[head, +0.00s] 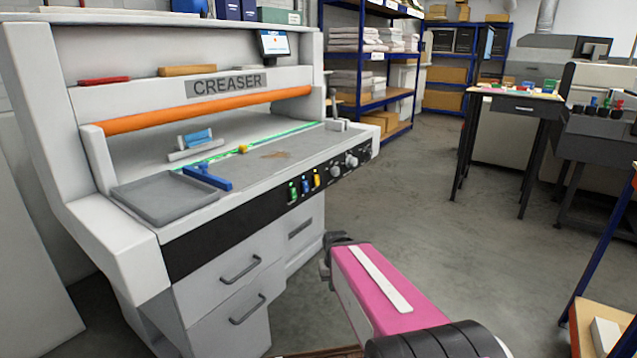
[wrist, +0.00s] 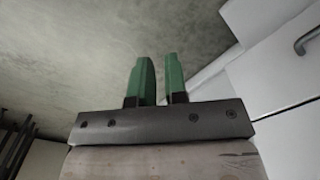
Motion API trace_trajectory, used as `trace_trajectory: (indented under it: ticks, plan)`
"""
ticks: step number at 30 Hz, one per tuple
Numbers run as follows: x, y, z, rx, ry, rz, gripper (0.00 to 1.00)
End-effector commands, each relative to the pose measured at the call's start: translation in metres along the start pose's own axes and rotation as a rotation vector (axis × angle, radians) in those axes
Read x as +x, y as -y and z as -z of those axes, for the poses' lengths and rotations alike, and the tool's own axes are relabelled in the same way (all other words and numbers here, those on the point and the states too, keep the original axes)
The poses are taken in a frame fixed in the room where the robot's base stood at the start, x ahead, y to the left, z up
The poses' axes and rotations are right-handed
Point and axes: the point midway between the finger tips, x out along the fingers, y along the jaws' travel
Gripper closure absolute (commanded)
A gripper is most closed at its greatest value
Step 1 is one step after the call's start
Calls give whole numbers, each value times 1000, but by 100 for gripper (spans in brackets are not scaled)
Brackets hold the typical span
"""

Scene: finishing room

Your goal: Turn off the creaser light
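The creaser (head: 150,47) is a large pale machine at the left in the head view. Its black front panel (head: 235,228) carries a green switch (head: 293,191), a blue switch (head: 305,185) and a yellow switch (head: 317,178), with round knobs to their right. Switch labels and positions are too small to read. In the head view my arm's end is below and right of the switches, apart from the panel; the fingers are hidden.
Drawers with dark handles (head: 240,270) are under the panel. A grey tray (head: 165,198) and a blue tool (head: 208,178) lie on the bed. The concrete floor (head: 410,195) to the right is open. A small table (head: 515,104) and blue shelving (head: 372,103) stand further back.

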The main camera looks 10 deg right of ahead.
Motion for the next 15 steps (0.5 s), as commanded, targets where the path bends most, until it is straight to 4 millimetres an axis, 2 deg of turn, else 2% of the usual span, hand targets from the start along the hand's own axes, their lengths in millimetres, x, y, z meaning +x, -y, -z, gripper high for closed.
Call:
trace_trajectory:
  ticks: [5,8,15]
  plan:
    - [-7,1,16,55,-26,90,100]
    - [-18,1,36,120,-60,199,100]
    - [-66,-7,94,303,-178,522,100]
